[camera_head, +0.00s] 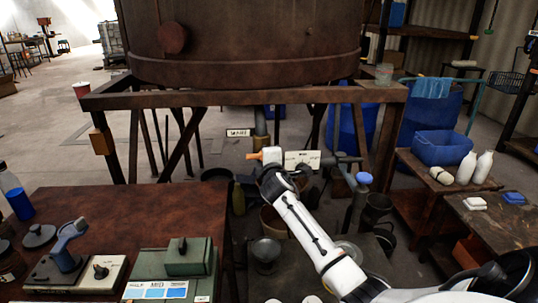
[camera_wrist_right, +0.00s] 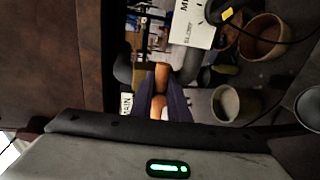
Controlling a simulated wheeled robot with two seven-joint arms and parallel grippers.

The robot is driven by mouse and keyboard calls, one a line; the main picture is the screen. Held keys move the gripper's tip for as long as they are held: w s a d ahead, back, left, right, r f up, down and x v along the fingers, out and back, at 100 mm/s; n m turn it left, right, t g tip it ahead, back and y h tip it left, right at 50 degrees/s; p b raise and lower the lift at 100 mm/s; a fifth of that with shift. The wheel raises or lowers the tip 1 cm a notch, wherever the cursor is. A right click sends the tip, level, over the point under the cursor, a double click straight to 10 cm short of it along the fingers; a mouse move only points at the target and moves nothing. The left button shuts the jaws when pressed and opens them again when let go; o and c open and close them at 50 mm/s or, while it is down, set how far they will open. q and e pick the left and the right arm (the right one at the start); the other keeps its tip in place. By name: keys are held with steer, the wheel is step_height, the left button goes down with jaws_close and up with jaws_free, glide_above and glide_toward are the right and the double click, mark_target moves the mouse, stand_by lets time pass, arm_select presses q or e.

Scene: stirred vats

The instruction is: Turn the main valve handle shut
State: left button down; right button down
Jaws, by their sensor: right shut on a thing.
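My right arm reaches up from the lower right, and my right gripper (camera_head: 268,168) is at this handle. In the right wrist view an orange grip (camera_wrist_right: 161,76) sits between the dark fingers of my right gripper (camera_wrist_right: 165,100), which is shut on it. Most of the valve body is hidden behind the gripper and wrist. My left gripper is not in view.
The vat (camera_head: 240,40) rests on a rusty frame (camera_head: 240,98) just above the gripper. A blue-topped pipe fitting (camera_head: 364,178) stands to the right. A brown table (camera_head: 120,215) with green and white boxes is at the left. Pots (camera_wrist_right: 236,103) stand on the floor below.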

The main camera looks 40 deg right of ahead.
steer(key=shift+a+f, duration=0.15)
stand_by(0.4)
steer(key=c, duration=1.7)
jaws_free()
steer(key=v, duration=1)
steer(key=shift+s, duration=0.1)
steer(key=s+a+f+m+g+y, duration=0.15)
steer(key=s+a+f+y, duration=0.45)
steer(key=a+f, duration=0.6)
steer(key=s+a+f+m+g+y, duration=0.1)
steer(key=s+a+f+m+y, duration=0.15)
steer(key=s+a+f, duration=0.8)
steer(key=s+a+f+m+y, duration=0.1)
steer(key=s+a+f, duration=0.1)
steer(key=s+a, duration=0.1)
steer(key=s+a+f+m+y, duration=0.1)
steer(key=s+a+f, duration=0.2)
steer(key=s+a, duration=0.1)
steer(key=s+a+f+m+g+y, duration=0.1)
steer(key=s+a+f+m+y, duration=0.1)
steer(key=s+a+f, duration=0.1)
steer(key=shift+s+a+f, duration=0.25)
